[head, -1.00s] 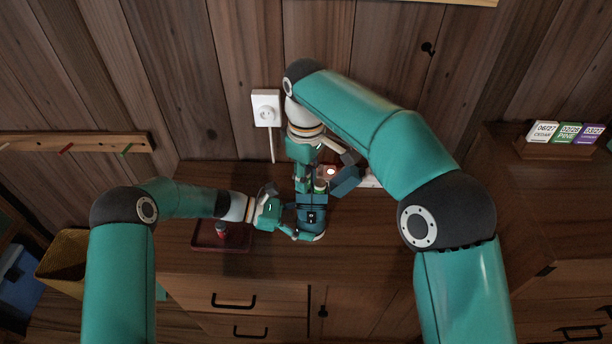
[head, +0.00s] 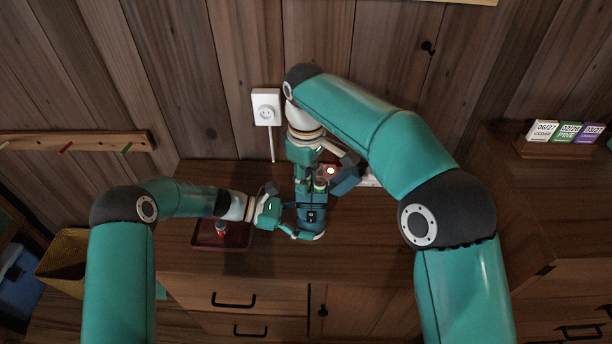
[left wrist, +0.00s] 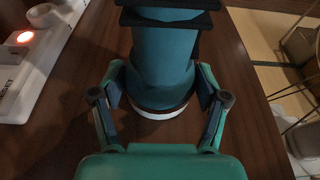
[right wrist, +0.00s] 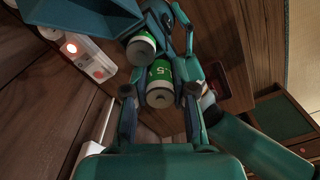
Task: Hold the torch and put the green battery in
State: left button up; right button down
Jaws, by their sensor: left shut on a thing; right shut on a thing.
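The torch (head: 313,220) is a teal cylinder with dark bands and a pale end ring, standing over the cabinet top. My left gripper (head: 292,220) is shut around it; the left wrist view shows the torch (left wrist: 163,65) between both fingers. My right gripper (head: 303,186) is above the torch, shut on a green battery (right wrist: 160,84) with a white end. A second green-and-white battery (right wrist: 142,48) shows beyond it, close to the torch; I cannot tell whether it is seated inside. One green battery end (head: 320,186) shows in the head view beside the right fingers.
A dark red tray (head: 240,241) with a small red item (head: 221,229) lies left of the torch. A white power strip (right wrist: 90,58) with a lit switch lies behind, near the wall. A wall socket (head: 266,108) hangs above. The cabinet top right of the torch is clear.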

jog(key=c, duration=0.9)
grip_release()
jog(key=shift+o, duration=0.2)
jog(key=shift+r, duration=3.65)
pick_arm(q)
jog(key=o, duration=0.9)
jog(key=shift+c, duration=0.2)
jog(key=shift+a, duration=0.1)
